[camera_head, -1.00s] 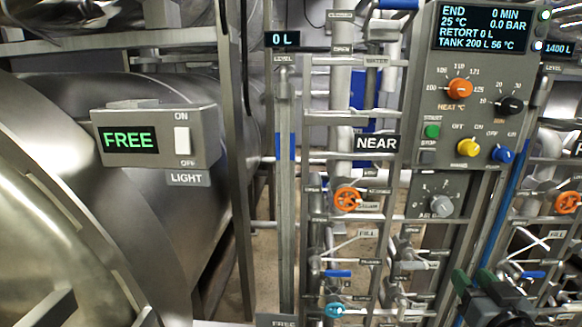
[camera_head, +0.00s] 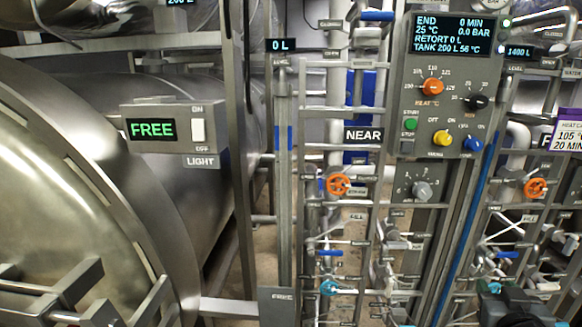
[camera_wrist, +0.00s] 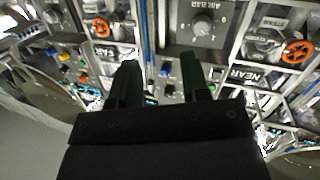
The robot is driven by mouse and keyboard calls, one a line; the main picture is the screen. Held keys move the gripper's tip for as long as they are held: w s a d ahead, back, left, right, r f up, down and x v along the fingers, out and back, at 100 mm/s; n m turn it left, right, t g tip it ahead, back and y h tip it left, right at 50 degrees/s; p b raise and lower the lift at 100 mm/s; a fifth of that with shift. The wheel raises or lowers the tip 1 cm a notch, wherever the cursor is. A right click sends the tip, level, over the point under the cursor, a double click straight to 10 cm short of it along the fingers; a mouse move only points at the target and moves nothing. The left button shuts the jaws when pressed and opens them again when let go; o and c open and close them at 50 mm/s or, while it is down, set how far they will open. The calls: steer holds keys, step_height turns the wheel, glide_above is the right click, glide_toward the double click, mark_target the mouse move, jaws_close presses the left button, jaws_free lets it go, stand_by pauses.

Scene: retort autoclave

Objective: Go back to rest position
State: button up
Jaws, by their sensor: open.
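My gripper (camera_wrist: 160,82) shows in the wrist view with two dark green fingers apart and nothing between them. Past the fingers are the grey air-bar knob (camera_wrist: 202,25) and an orange valve wheel (camera_wrist: 297,52), seen from another angle. In the head view a dark part of my arm or gripper shows at the bottom right edge, mostly cut off. The control panel (camera_head: 446,75) stands up and to the left of it. Its screen (camera_head: 450,36) reads END, 0 MIN, 25 °C, 0.0 BAR, RETORT 0 L, TANK 200 L 56 °C.
A large steel retort (camera_head: 70,200) fills the left side. A grey box (camera_head: 165,130) on it reads FREE, with a light switch. Pipes with orange wheels (camera_head: 338,186) and blue handles stand in the middle, beside a NEAR sign (camera_head: 363,135). A purple-and-white label (camera_head: 569,137) is at the right edge.

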steer(key=s+d+f+m+g+h, duration=0.3)
steer(key=s+d+g, duration=0.1)
steer(key=g, duration=0.2)
steer(key=a+f+g+y+p, duration=0.2)
steer(key=a+f+g, duration=0.1)
steer(key=a, duration=0.2)
steer(key=w+a+r+n+g+y+p, duration=0.1)
steer(key=a+n+y, duration=0.2)
steer(key=a, duration=1)
steer(key=w+a+r+n+g+y+p, duration=0.1)
steer(key=a+y, duration=0.4)
steer(key=a, duration=0.8)
steer(key=shift+w+n+p, duration=0.3)
steer(key=shift+n+p, duration=0.25)
steer(key=shift+n, duration=0.65)
